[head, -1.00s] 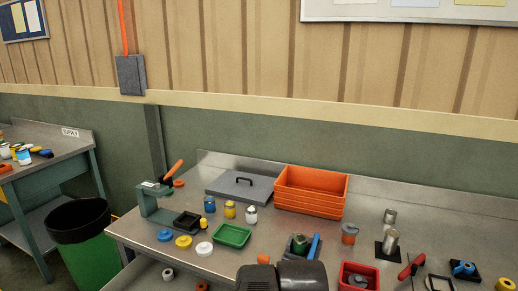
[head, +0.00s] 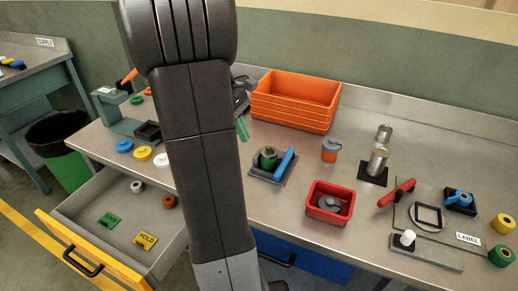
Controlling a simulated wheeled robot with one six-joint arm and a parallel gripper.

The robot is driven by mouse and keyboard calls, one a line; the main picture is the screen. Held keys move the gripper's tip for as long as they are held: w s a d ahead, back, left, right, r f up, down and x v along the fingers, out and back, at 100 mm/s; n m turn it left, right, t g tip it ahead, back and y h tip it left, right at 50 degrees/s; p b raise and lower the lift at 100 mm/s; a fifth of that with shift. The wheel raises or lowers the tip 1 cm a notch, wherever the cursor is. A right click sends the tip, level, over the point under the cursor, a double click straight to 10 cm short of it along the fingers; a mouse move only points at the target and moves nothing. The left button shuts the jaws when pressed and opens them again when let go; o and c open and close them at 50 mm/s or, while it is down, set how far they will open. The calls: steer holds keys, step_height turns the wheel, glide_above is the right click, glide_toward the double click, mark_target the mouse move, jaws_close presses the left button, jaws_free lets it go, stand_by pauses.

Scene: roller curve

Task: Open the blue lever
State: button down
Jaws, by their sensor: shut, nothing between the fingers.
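A smaller blue handle (head: 459,198) sits on a black base at the far right.
An orange bin (head: 294,100) stands behind the lever, and a red bin (head: 328,203) is in front to its right. An open yellow-fronted drawer (head: 95,250) juts out at lower left.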

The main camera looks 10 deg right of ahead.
mark_target(278, 172)
steer(key=x, duration=0.9)
steer(key=shift+s+d+f, duration=0.15)
steer(key=shift+s+f, duration=0.15)
steer(key=s+d, duration=0.1)
steer(key=d, duration=0.1)
steer(key=shift+s+d+r, duration=0.15)
steer(key=shift+s+d, duration=0.25)
steer(key=shift+s+d+p, duration=0.15)
steer(key=shift+d+p, duration=0.05)
steer(key=shift+p, duration=0.1)
steer(key=shift+s+d+n+t, duration=0.4)
steer(key=shift+s+d+n, duration=0.55)
steer(key=shift+n, duration=0.25)
steer(key=shift+s+d+n+t+h+p, duration=0.2)
steer(key=shift+s+d+n, duration=0.1)
steer(key=shift+d+n, duration=0.25)
steer(key=shift+s+d+n+t+h+p, duration=0.1)
steer(key=shift+s+d+n+t+h, duration=0.1)
steer(key=shift+s+d+n, duration=0.35)
steer(key=shift+d+n, duration=0.4)
steer(key=shift+n, duration=0.2)
steer(key=shift+s+d+p, duration=0.2)
steer(key=shift+d+p, duration=0.15)
steer(key=shift+d, duration=0.3)
